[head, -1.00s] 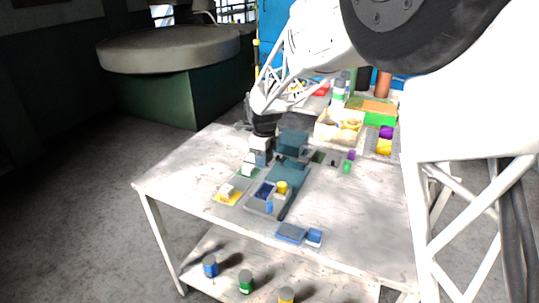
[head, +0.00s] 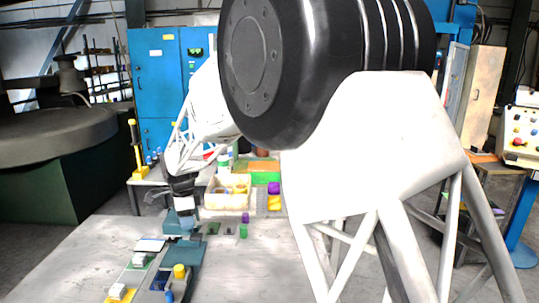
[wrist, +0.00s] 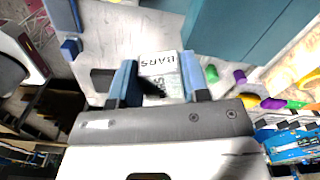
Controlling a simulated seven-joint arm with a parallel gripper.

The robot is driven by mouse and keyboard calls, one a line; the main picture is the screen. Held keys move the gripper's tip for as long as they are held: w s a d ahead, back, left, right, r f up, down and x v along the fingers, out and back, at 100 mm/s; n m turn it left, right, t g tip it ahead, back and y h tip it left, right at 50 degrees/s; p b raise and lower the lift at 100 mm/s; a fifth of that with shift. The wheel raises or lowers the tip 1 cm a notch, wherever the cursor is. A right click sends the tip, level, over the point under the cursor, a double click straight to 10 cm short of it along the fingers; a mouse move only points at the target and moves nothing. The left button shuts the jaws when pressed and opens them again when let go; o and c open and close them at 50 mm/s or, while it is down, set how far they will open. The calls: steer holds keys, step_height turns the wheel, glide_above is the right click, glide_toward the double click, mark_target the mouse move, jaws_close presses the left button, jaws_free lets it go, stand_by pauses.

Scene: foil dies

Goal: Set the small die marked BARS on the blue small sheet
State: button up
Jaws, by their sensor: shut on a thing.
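My gripper (wrist: 157,80) is shut on a small white die (wrist: 158,64) marked BARS, with one blue finger on each side. The lettering faces the wrist camera. In the head view my gripper (head: 186,219) hangs over the far part of the table, by the teal press; the die is hard to make out there. A blue sheet (wrist: 62,14) shows at the upper left of the wrist view, with a small blue block beside it, apart from the gripper.
A cream bin (head: 227,200) is behind. The table's right part is mostly clear.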

steer(key=w+d+r+n, duration=0.1)
steer(key=w+d+n, duration=0.3)
steer(key=d, duration=1)
steer(key=w+d+n, duration=0.5)
steer(key=w+d, duration=0.1)
steer(key=d, duration=0.9)
steer(key=w+d+r+n, duration=0.1)
steer(key=w+d+n, duration=0.3)
steer(key=d, duration=1)
steer(key=shift+w+d+r+n, duration=0.35)
steer(key=shift+w+d+n, duration=0.05)
steer(key=shift+w, duration=0.4)
steer(key=shift+a, duration=0.1)
stand_by(0.6)
steer(key=s+a+f+m, duration=0.4)
steer(key=s+a+m, duration=0.2)
steer(key=s+a, duration=0.5)
steer(key=s+a+f+m, duration=0.4)
steer(key=s+a+m, duration=0.2)
steer(key=s+a, duration=0.6)
steer(key=s+a+f+m, duration=0.3)
steer(key=s+a+m, duration=0.3)
steer(key=s+a, duration=0.6)
steer(key=a, duration=0.7)
steer(key=shift+f, duration=0.4)
